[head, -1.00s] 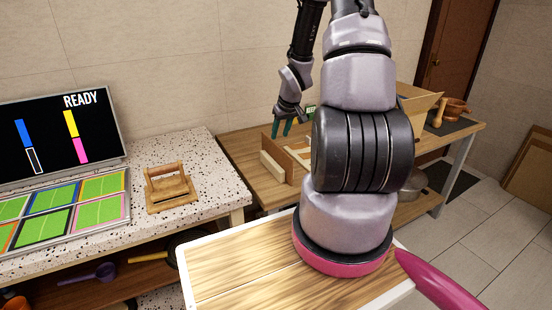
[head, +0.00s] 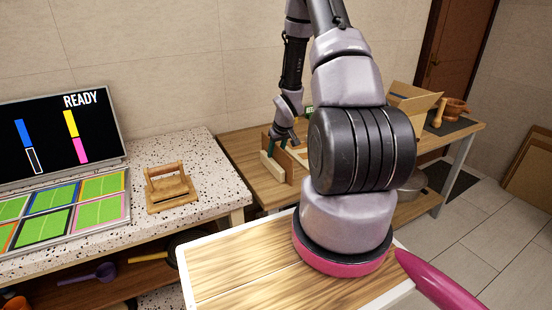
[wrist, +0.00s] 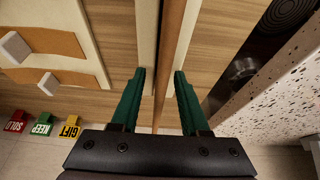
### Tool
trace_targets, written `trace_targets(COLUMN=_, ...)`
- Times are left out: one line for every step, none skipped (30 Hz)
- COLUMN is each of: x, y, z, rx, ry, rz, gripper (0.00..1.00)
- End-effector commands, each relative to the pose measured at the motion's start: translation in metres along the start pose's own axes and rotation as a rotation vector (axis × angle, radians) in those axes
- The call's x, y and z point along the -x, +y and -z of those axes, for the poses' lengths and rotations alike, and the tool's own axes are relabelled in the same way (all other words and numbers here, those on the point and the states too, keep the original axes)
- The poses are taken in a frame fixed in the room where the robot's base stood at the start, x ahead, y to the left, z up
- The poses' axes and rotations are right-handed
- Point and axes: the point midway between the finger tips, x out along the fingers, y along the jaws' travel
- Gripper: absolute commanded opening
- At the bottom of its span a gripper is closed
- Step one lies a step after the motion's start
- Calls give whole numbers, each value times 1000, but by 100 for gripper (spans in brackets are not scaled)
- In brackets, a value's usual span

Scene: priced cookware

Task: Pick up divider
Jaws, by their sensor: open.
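The divider (wrist: 173,38) looks like a thin upright brown board, seen edge-on in the wrist view with pale strips on either side. My gripper (wrist: 160,74) is open, its two green fingers on either side of the board, with small gaps visible between them and it. In the head view, my gripper (head: 276,149) is low at the brown board (head: 284,163) and a pale block (head: 272,168) on the wooden table. My arm hides part of that area, and contact cannot be told there.
Small tags reading SOLD (wrist: 15,121), KEEP (wrist: 41,123) and GIFT (wrist: 70,127) are at left in the wrist view. The speckled counter (head: 215,170) is left of the table, bearing a wooden press-like object (head: 170,188) and a READY screen (head: 60,125). An open box (head: 413,103) stands farther right.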

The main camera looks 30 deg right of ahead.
Motion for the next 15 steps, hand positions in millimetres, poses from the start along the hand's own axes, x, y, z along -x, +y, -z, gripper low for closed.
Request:
trace_targets(x=0, y=0, z=0, rx=0, ry=0, rz=0, gripper=45)
trace_targets(x=0, y=0, z=0, rx=0, ry=0, rz=0, gripper=41)
trace_targets(x=0, y=0, z=0, rx=0, ry=0, rz=0, gripper=26)
trace_targets(x=0, y=0, z=0, rx=0, ry=0, rz=0, gripper=14)
trace_targets(x=0, y=0, z=0, rx=0, ry=0, rz=0, gripper=3)
trace_targets(x=0, y=0, z=0, rx=0, ry=0, rz=0, gripper=0)
trace_targets(x=0, y=0, z=0, rx=0, ry=0, rz=0, gripper=0)
trace_targets(x=0, y=0, z=0, rx=0, ry=0, rz=0, gripper=0)
trace_targets(x=0, y=0, z=0, rx=0, ry=0, rz=0, gripper=0)
trace_targets(x=0, y=0, z=0, rx=0, ry=0, rz=0, gripper=0)
trace_targets(x=0, y=0, z=0, rx=0, ry=0, rz=0, gripper=0)
trace_targets(x=0, y=0, z=0, rx=0, ry=0, rz=0, gripper=0)
trace_targets(x=0, y=0, z=0, rx=0, ry=-1, rz=0, gripper=0)
trace_targets(x=0, y=0, z=0, rx=0, ry=0, rz=0, gripper=0)
trace_targets(x=0, y=0, z=0, rx=0, ry=-1, rz=0, gripper=0)
